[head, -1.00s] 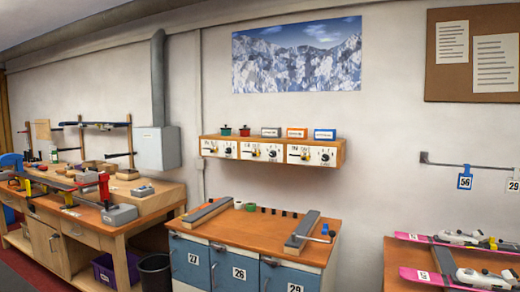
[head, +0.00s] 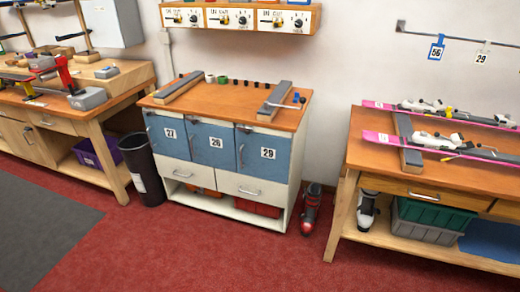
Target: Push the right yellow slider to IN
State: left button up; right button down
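Three white control panels sit side by side in an orange wall shelf at the top of the head view, each with IN and OUT lettering, a slider and a dark dial. The right panel (head: 285,28) carries the right yellow slider (head: 271,21), small and near the panel's left half. It is too small to tell exactly where it stands between IN and OUT. The middle yellow slider (head: 223,20) and the left yellow slider (head: 177,18) show on the other panels. Neither of my grippers is in view.
A cabinet (head: 213,178) with an orange top and blue doors stands below the panels. A black bin (head: 143,170) and workbench stand left. Red carpet in front is clear.

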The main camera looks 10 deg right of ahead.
aim_at(277, 22)
jog(key=i+l, duration=0.6)
jog(key=i, duration=0.15)
jog(key=i+l+u, duration=0.15)
jog(key=i+l, duration=0.5)
jog(key=i, duration=0.1)
